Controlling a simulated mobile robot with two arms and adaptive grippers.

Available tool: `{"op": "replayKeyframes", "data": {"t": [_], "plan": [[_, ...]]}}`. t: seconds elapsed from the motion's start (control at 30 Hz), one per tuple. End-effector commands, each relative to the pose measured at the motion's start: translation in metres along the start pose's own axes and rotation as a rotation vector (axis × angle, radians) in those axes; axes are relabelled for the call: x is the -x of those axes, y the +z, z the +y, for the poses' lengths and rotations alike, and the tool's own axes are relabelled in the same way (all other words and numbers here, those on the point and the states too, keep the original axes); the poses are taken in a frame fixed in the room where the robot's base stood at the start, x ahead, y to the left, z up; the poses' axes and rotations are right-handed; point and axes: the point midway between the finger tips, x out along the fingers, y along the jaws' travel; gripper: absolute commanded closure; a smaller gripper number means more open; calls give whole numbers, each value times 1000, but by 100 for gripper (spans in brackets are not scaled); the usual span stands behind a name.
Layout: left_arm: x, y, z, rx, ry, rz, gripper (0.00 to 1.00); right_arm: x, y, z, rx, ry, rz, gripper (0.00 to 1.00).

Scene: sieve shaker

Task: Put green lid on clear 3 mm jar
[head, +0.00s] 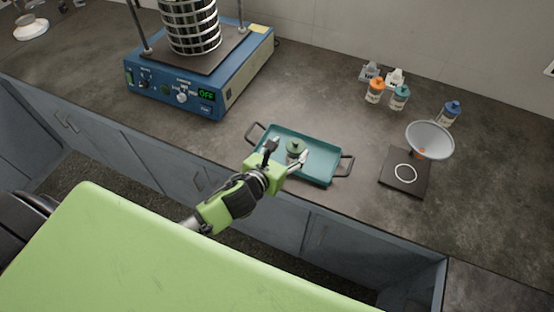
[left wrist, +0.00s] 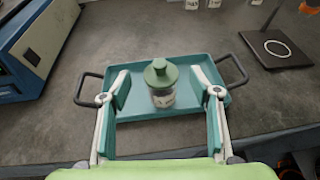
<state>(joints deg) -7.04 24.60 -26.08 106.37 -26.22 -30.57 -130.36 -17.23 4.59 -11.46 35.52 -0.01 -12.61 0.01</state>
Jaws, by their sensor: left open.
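A clear jar (left wrist: 162,97) with a pale label stands upright on the teal tray (left wrist: 140,62). The label is too small to read. A green lid (left wrist: 160,72) with a raised knob rests on top of the jar; whether it is fully seated I cannot tell. In the head view the green lid (head: 295,147) shows over the tray (head: 320,176), with the jar mostly hidden. My left gripper (head: 287,153) is open over the tray's near side. In the left wrist view its two fingers stand apart, one on each side of the jar, with nothing held. My right gripper is not in view.
A blue sieve shaker (head: 215,88) with a sieve stack (head: 190,25) stands at the back left. An orange-lidded jar (head: 375,92), a teal-lidded jar (head: 399,98) and a blue-lidded jar (head: 450,111) stand behind. A funnel (head: 430,138) is above a black plate (head: 392,180) at right.

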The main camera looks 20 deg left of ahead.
Motion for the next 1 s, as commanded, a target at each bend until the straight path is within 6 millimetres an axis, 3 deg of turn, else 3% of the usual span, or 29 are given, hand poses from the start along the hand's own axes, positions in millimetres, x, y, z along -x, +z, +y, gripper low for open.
{"op": "replayKeyframes", "data": {"t": [0.2, 0.4, 1.0], "plan": [[45, -2, 0, -2, -1, 2, 43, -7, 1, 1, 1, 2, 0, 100], [72, -2, 0, -1, 1, 1, 43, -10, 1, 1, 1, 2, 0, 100], [80, 0, 0, 0, 1, -1, 43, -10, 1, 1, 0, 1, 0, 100]]}}
